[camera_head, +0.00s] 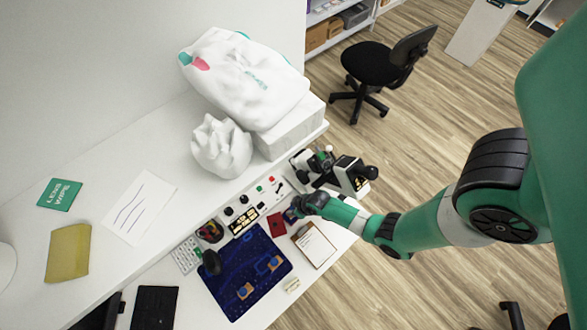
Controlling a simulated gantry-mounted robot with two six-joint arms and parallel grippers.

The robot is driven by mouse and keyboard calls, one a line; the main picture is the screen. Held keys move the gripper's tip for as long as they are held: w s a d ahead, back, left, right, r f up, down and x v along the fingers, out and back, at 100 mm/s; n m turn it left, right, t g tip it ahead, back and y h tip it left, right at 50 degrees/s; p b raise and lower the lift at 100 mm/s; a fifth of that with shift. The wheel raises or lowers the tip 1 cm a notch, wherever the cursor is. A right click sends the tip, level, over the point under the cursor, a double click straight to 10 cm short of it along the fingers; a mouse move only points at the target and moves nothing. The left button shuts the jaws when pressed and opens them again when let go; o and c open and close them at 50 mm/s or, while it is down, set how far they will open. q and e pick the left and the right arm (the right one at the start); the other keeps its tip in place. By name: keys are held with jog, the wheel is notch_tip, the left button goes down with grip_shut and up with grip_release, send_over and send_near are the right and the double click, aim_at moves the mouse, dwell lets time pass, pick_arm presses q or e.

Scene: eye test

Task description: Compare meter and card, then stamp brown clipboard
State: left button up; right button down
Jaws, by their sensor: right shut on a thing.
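My right gripper (298,208) reaches in from the right over the lower desk and is shut on a small dark thing (290,215), too small and covered to name. The brown clipboard (315,246) lies on the desk just below the gripper, with a white sheet on it. A small red card (276,225) lies left of the gripper. A panel with knobs and coloured buttons (262,195) stands behind; I cannot tell whether it is the meter. I cannot make out a stamp. My left gripper is not in view.
A black and white instrument (345,175) stands right of the gripper. A dark blue mat (235,285), a black mouse (211,262) and a keyboard (186,256) are to the left. The upper shelf holds a white bag (245,85), a paper (138,208) and a yellow cloth (68,253).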

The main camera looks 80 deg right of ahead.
jog(key=shift+s, duration=0.1)
pick_arm(q)
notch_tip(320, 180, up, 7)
jog(key=p, duration=0.7)
pick_arm(e)
notch_tip(320, 180, up, 7)
